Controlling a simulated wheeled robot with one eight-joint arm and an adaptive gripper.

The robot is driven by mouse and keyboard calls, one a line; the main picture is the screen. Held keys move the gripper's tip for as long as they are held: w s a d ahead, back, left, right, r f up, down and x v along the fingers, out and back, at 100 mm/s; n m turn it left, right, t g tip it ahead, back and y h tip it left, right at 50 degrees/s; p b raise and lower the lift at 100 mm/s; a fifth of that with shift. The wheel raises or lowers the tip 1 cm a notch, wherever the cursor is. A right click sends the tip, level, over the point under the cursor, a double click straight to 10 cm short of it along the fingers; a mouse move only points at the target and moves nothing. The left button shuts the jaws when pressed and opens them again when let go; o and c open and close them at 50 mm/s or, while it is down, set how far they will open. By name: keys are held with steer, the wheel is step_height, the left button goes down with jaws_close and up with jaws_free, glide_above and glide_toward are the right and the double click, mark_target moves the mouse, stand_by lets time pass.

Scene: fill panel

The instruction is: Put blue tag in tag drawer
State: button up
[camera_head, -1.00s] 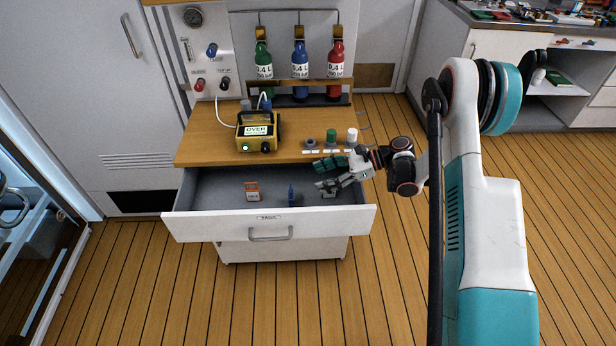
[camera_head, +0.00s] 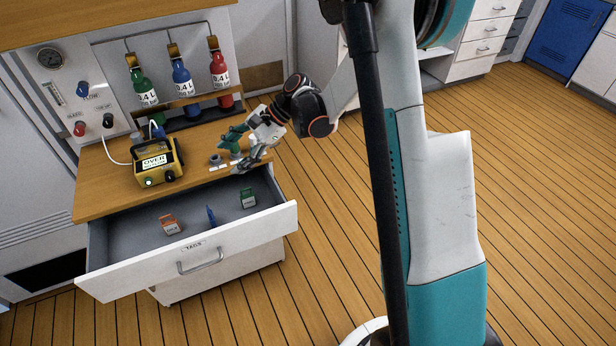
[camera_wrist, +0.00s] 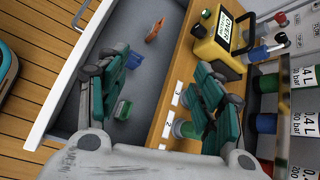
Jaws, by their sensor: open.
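The tag drawer (camera_head: 187,246), labelled TAGS, is pulled open below the wooden worktop. The blue tag (camera_head: 211,215) is inside it, standing thin and edge-on between an orange tag (camera_head: 170,225) on the left and a green tag (camera_head: 248,198) on the right. My gripper (camera_head: 241,153) is open and empty, above the worktop's front right edge and the back of the drawer. In the wrist view my gripper's fingers (camera_wrist: 155,88) are spread wide. The blue tag (camera_wrist: 133,61) and the green tag (camera_wrist: 124,109) show between them, below and apart from the fingers.
A yellow meter (camera_head: 158,162) stands on the worktop (camera_head: 105,180). Small coloured caps by number labels sit near its front edge, partly hidden by my gripper. Green, blue and red bottles (camera_head: 220,70) stand in a rack behind. Open floor (camera_head: 310,230) lies right of the drawer.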

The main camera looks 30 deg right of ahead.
steer(key=s+d+r+n+t+h, duration=0.2)
steer(key=s+r+n+h, duration=0.35)
steer(key=s+r, duration=0.6)
steer(key=s+d+r+n+t+h, duration=0.1)
steer(key=s+n, duration=0.3)
steer(key=s, duration=0.4)
steer(key=s+d+r+n+t+h, duration=0.1)
steer(key=s+d+n+t+h, duration=0.1)
steer(key=s, duration=0.6)
steer(key=shift+s+d+n+h, duration=0.25)
steer(key=shift+d+n+h, duration=0.4)
steer(key=shift+d+n, duration=0.8)
steer(key=shift+a, duration=0.2)
